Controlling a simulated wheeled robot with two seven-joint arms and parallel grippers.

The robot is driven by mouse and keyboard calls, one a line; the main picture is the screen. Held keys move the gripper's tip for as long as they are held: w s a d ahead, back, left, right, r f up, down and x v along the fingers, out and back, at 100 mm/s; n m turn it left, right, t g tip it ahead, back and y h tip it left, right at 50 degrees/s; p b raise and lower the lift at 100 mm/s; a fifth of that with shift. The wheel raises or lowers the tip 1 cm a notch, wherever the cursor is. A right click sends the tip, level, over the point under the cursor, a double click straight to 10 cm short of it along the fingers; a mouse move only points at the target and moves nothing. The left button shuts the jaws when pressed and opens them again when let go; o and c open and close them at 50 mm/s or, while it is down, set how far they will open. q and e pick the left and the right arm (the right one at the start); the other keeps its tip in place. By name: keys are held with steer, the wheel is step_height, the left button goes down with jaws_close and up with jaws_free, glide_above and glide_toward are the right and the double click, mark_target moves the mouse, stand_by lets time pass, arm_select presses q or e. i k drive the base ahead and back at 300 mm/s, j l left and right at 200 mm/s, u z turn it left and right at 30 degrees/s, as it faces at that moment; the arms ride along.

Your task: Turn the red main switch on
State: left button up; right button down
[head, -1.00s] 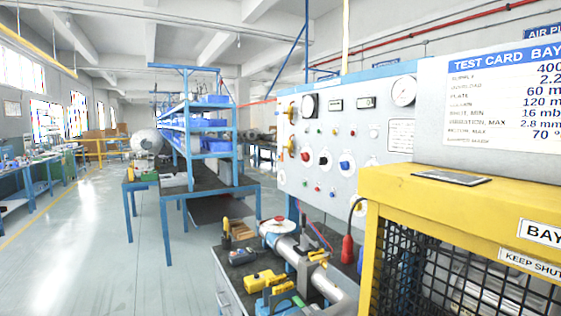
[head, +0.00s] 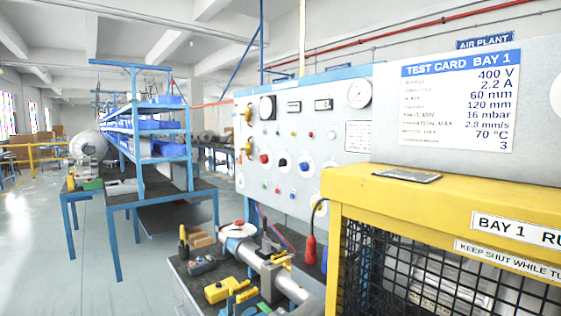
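A red knob (head: 264,159) sits on the left part of the light control panel (head: 330,187), at the left of a row with a black knob (head: 283,162) and a blue knob (head: 304,166). It is the red control that best fits the main switch, but it is too small to read its position or label. Neither of my grippers is in view.
A yellow mesh guard (head: 400,187) stands front right, with a dark flat tablet (head: 407,176) on top. A bench below the panel holds a silver pipe (head: 265,265) and yellow tools (head: 228,289). A red plug (head: 308,248) hangs nearby. Open floor lies left.

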mark_target(264, 159)
steer(key=i+j+z, duration=0.4)
steer(key=j+z, duration=0.15)
steer(key=j, duration=0.25)
steer(key=i+j+z, duration=0.3)
steer(key=j, duration=0.15)
steer(key=j+z, duration=0.25)
steer(key=j, duration=0.25)
steer(key=j+z, duration=0.3)
steer(key=j, duration=0.2)
